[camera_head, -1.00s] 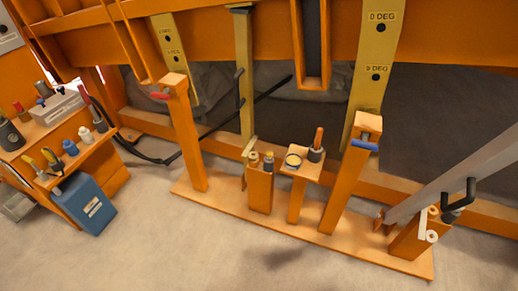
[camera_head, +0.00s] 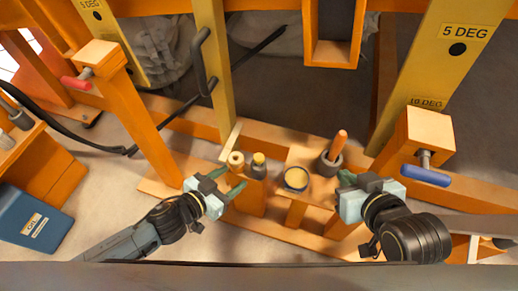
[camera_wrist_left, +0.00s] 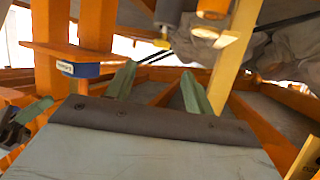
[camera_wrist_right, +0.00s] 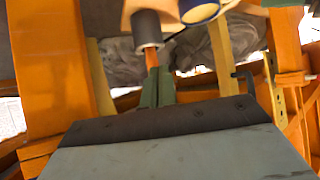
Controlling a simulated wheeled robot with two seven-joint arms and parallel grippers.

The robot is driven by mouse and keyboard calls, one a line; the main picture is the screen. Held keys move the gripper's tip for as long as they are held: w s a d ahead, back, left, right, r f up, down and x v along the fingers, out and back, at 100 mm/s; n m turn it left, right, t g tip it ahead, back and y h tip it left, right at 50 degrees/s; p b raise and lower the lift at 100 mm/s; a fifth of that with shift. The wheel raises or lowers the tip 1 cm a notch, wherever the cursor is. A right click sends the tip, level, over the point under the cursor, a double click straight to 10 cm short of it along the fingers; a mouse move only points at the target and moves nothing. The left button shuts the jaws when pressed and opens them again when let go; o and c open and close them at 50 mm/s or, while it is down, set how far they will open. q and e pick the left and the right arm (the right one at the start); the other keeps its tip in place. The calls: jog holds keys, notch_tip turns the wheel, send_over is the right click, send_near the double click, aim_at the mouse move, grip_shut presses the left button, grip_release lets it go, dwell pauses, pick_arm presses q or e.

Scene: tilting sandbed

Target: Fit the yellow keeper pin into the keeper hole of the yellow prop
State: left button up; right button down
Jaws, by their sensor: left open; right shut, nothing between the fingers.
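The yellow prop (camera_head: 211,70) stands upright at centre left with a black handle on it; its keeper hole cannot be made out. It also shows in the left wrist view (camera_wrist_left: 235,50). A dark cylinder with a yellow top (camera_head: 258,165), perhaps the keeper pin, stands in an orange holder beside a beige ringed piece (camera_head: 236,161). In the left wrist view the yellow top (camera_wrist_left: 162,43) lies beyond the fingers. My left gripper (camera_head: 231,178) is open and empty, close to the holder's left. My right gripper (camera_head: 343,178) is shut and empty, below an orange-handled tool (camera_head: 338,147).
The tool stands in a grey cup beside a blue-rimmed round tin (camera_head: 296,179) on a small wooden stand. Orange posts carry a red-handled pin (camera_head: 76,82) at left and a blue-handled pin (camera_head: 425,175) at right. A blue container (camera_head: 32,218) stands at lower left.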

aim_at(255, 161)
pick_arm(q)
jog(key=b+x, duration=0.2)
jog(key=x, duration=0.5)
jog(key=shift+d+b, duration=0.25)
jog(key=shift+b, duration=0.15)
jog(key=shift+w+d+f, duration=0.15)
jog(key=shift+w+d, duration=0.1)
jog(key=shift+w, duration=0.2)
jog(key=b+x, duration=0.2)
jog(key=x, duration=0.1)
jog(key=shift+w+f+b, duration=0.2)
jog(key=shift+w+b, duration=0.05)
jog(key=shift+b, duration=0.1)
jog(key=shift+w+d+f, duration=0.2)
jog(key=shift+w+d, duration=0.2)
jog(key=shift+w, duration=0.1)
pick_arm(e)
jog(key=a+r+t+y, duration=0.3)
jog(key=r+t+y, duration=0.2)
jog(key=r+t, duration=0.9)
notch_tip(255, 161, up, 4)
jog(key=shift+w+a+r+n, duration=0.2)
jog(key=shift+n, duration=0.1)
pick_arm(q)
jog(key=shift+c, duration=0.4)
jog(key=c, duration=0.9)
